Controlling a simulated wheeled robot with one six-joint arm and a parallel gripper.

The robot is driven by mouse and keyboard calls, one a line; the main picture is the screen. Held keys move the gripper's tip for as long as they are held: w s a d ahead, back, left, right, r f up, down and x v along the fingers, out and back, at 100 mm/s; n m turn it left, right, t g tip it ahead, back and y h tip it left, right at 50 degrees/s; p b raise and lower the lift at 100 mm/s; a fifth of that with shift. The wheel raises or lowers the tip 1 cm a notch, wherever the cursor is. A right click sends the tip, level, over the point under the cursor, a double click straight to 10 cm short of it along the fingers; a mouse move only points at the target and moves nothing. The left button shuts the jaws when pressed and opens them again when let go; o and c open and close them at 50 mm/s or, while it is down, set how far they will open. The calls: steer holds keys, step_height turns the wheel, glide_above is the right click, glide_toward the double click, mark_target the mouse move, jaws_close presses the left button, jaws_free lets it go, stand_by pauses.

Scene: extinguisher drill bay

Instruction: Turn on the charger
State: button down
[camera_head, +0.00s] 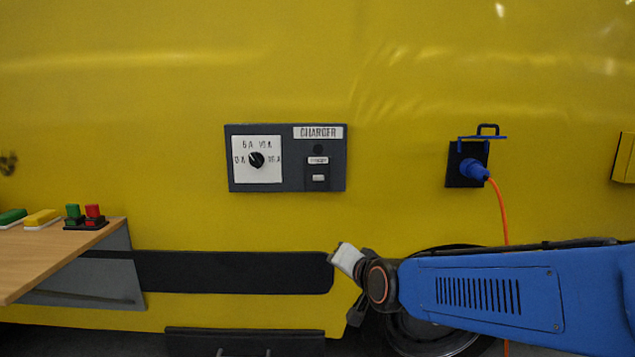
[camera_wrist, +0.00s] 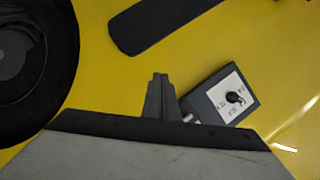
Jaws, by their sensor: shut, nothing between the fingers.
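The charger panel (camera_head: 286,185) is a dark grey box on the yellow vehicle side, labelled CHARGER. Its left half has a white dial plate with a black rotary knob (camera_head: 256,160). Its right half has a dark round spot (camera_head: 320,148), a small label and a white rocker or button (camera_head: 319,178). The wrist view shows the panel (camera_wrist: 250,108) tilted, with the knob (camera_wrist: 235,98); its other half is hidden behind my gripper. My gripper (camera_wrist: 160,78) is shut and empty, apart from the panel. In the head view my wrist is below and right of the panel; the fingertips are unclear.
A blue plug (camera_head: 474,170) with an orange cable (camera_head: 500,215) sits in a black socket to the right. A wooden shelf (camera_head: 60,255) with coloured buttons juts out at left. A black strip (camera_head: 220,272) and a wheel (camera_head: 430,330) are below. The wall before the panel is clear.

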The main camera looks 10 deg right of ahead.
mark_target(318, 173)
steer(key=w+a+r+m+t+h, duration=0.2)
steer(key=w+r+m+t+h, duration=0.4)
steer(key=m, duration=0.6)
steer(key=shift+w+a+r+m+t+h, duration=0.2)
steer(key=shift+w+r+m+t+h, duration=0.2)
steer(key=shift+w+r+t, duration=0.9)
steer(key=shift+w+f, duration=0.3)
steer(key=shift+w, duration=0.3)
steer(key=x, duration=1.4)
steer(key=shift+s+r, duration=0.1)
steer(key=shift+r, duration=0.1)
